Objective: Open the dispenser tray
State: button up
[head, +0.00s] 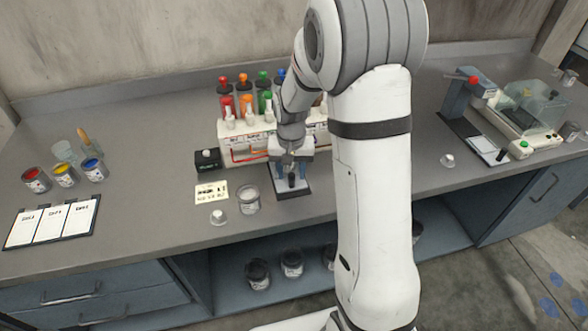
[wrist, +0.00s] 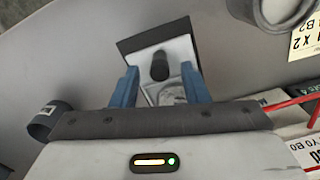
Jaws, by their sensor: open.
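The dispenser (head: 243,147) is a white unit on the bench with coloured bottles on top; my arm hides its right part. Its tray (head: 293,193) lies low at the front, a pale plate with a dark edge and a dark upright knob. In the wrist view the tray (wrist: 150,50) shows its black edge, and the knob (wrist: 160,66) stands between my fingers. My gripper (head: 291,178) is above the tray, fingers pointing down. In the wrist view my gripper (wrist: 162,88) has its two blue fingers apart on either side of the knob, with visible gaps.
A small tin (head: 248,200), a lid (head: 218,217) and a printed card (head: 212,194) sit left of the tray. A black box (head: 207,160) stands behind the card. Paint cups (head: 65,175) and a clipboard (head: 50,223) are far left. A machine (head: 530,108) stands at right.

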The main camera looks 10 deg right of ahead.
grip_shut()
dwell(0.3)
